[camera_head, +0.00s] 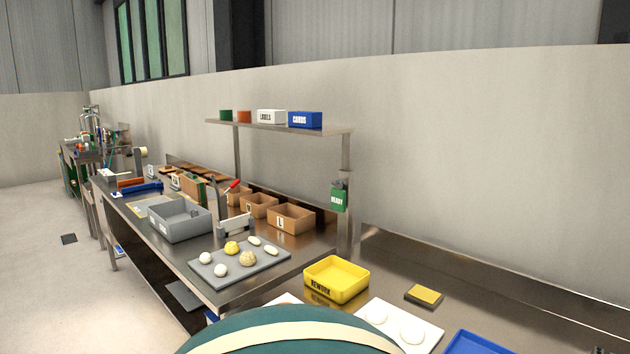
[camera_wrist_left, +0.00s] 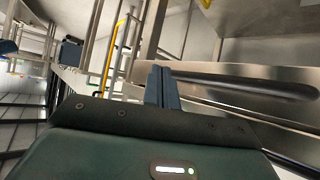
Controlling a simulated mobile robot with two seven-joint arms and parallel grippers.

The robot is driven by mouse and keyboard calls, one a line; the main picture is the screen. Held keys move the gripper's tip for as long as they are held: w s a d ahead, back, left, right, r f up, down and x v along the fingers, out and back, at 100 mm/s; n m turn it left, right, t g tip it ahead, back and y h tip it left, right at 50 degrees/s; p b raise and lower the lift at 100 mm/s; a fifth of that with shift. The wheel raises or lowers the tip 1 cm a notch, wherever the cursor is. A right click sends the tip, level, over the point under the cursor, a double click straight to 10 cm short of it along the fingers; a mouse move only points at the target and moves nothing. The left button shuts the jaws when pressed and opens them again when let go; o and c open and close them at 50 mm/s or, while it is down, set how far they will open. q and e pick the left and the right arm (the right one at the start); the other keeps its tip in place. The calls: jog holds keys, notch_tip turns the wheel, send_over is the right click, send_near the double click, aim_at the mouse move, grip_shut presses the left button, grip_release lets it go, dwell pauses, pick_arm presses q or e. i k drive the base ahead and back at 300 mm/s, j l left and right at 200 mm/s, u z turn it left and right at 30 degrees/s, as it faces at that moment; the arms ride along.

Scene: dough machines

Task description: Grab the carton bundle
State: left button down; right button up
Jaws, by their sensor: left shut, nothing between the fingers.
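I cannot make out a carton bundle for certain. A brown upright piece with a green edge (camera_head: 193,188) stands on the far steel table, but it is too small to tell what it is. Open brown cartons stand on the same table, the nearest one (camera_head: 291,218) marked L. My left gripper (camera_wrist_left: 163,84) shows in the left wrist view, its two dark fingers together with nothing between them. It is among steel frames and away from any carton. Neither gripper shows in the head view.
The steel table (camera_head: 240,290) holds a grey bin (camera_head: 180,222) and a grey tray (camera_head: 272,262) with dough pieces. A shelf (camera_head: 285,126) stands above it. A yellow REWORK bin (camera_head: 336,280) and a blue tray (camera_head: 478,344) are nearer. The floor at left (camera_head: 35,260) is mostly clear.

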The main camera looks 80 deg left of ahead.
aim_at(196, 188)
jog(key=u, duration=0.45)
jog(key=k+u, duration=0.1)
jog(key=u, duration=0.75)
jog(key=k+j+u, duration=0.1)
jog(key=u, duration=0.3)
jog(key=i+l+u, duration=0.1)
jog(key=u, duration=0.35)
jog(key=l+u, duration=0.2)
jog(key=u, duration=0.25)
jog(key=i+l+u, duration=0.1)
jog(key=u, duration=0.3)
jog(key=l+u, duration=0.3)
jog(key=u, duration=0.75)
jog(key=i+u, duration=0.25)
jog(key=i, duration=5.8)
jog(key=j, duration=0.15)
